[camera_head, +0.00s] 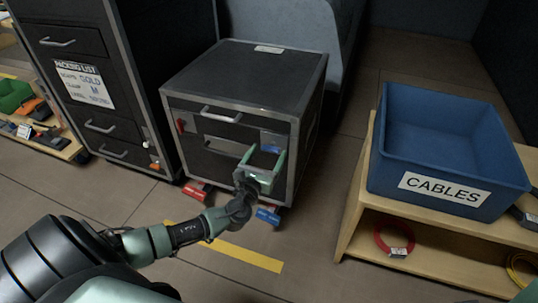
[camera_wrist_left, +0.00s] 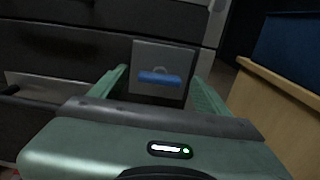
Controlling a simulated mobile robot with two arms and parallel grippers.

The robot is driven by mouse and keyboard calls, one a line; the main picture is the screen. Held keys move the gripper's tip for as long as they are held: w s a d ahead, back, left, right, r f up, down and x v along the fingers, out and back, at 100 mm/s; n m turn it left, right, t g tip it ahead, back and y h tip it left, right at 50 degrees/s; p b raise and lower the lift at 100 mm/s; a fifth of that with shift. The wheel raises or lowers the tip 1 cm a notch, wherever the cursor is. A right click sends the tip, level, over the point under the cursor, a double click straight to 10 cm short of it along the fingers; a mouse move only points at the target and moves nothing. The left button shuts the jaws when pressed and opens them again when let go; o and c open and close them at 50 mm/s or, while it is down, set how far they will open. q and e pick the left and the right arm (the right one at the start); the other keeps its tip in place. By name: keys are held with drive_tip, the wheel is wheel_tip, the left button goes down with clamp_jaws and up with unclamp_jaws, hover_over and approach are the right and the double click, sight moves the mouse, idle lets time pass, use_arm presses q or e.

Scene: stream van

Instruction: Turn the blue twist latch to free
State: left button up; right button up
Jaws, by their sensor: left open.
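The blue twist latch (camera_head: 271,149) is on the front right of a low black case (camera_head: 245,75) with metal edges. In the left wrist view the latch's blue bar (camera_wrist_left: 159,79) lies level on a grey plate (camera_wrist_left: 160,58), between and beyond my fingers. My left gripper (camera_head: 266,155) is open in front of the latch, one finger to each side. I cannot tell whether the fingers touch anything; a gap to the bar shows on both sides. My right gripper is not in view.
A red latch (camera_head: 181,126) is at the case's front left, with a handle (camera_head: 222,114) above. Red (camera_head: 196,191) and blue (camera_head: 267,215) blocks show at its foot. A taller black cabinet (camera_head: 95,80) stands left; a blue CABLES bin (camera_head: 445,150) sits on a wooden shelf right.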

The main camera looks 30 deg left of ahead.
use_arm(q)
drive_tip(key=shift+x, duration=0.75)
drive_tip(key=c, duration=1.4)
